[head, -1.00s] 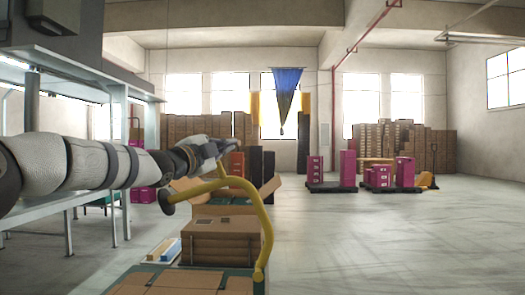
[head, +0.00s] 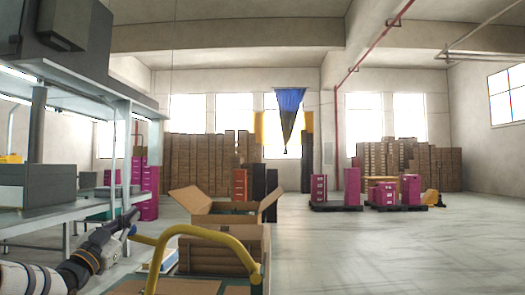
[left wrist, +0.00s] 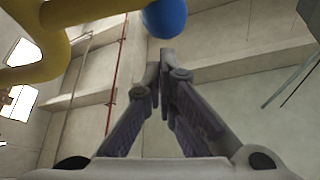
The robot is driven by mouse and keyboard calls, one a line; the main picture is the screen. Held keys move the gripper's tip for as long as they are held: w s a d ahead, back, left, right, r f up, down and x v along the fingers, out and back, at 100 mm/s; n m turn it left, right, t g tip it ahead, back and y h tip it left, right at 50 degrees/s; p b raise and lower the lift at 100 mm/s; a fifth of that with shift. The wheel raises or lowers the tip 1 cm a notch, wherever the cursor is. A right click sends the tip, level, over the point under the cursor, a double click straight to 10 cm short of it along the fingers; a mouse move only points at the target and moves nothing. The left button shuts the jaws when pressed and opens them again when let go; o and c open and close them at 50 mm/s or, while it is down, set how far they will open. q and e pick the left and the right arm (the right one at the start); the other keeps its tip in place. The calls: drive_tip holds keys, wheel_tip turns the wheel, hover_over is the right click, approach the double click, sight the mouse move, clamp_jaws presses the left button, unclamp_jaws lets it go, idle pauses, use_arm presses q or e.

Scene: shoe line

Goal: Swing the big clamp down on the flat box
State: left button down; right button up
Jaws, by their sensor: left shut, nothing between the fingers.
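The big clamp (head: 207,231) is a curved yellow bar in the head view, arching over the front of the cardboard. Its lower left end leaves the bottom of the picture, so whether it touches the flat box cannot be told. A flat brown box (head: 190,287) shows partly at the bottom edge, beneath the bar. My left gripper (head: 132,215) is beside the clamp's upper left stub, shut and empty. In the left wrist view, its closed fingertips (left wrist: 165,57) are just below the clamp's blue knob (left wrist: 165,16); contact cannot be told. My right gripper is not in view.
An open carton (head: 228,214) stands behind the clamp, above stacked brown cardboard (head: 228,248). A grey shelf bench (head: 60,208) stands close on the left. Pallets with magenta boxes (head: 352,190) are far off. Open floor (head: 400,245) lies to the right.

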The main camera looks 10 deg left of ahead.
use_arm(q)
wheel_tip(320, 180, down, 10)
drive_tip(key=a+n+y+b, duration=0.2)
drive_tip(key=n+y+b, duration=0.1)
drive_tip(key=n+b, duration=0.1)
drive_tip(key=shift+s+a+n, duration=0.2)
drive_tip(key=shift+s+n, duration=0.2)
drive_tip(key=shift+n, duration=0.3)
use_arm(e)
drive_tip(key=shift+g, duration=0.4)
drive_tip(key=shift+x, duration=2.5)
use_arm(q)
drive_tip(key=shift+f, duration=0.15)
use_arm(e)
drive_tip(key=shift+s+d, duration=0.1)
use_arm(q)
drive_tip(key=r+v, duration=0.1)
drive_tip(key=v, duration=0.6)
drive_tip(key=shift+s, duration=0.2)
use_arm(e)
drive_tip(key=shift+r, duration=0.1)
use_arm(q)
drive_tip(key=shift+d+r+t, duration=0.15)
drive_tip(key=shift+r+t, duration=0.1)
drive_tip(key=shift+t, duration=0.05)
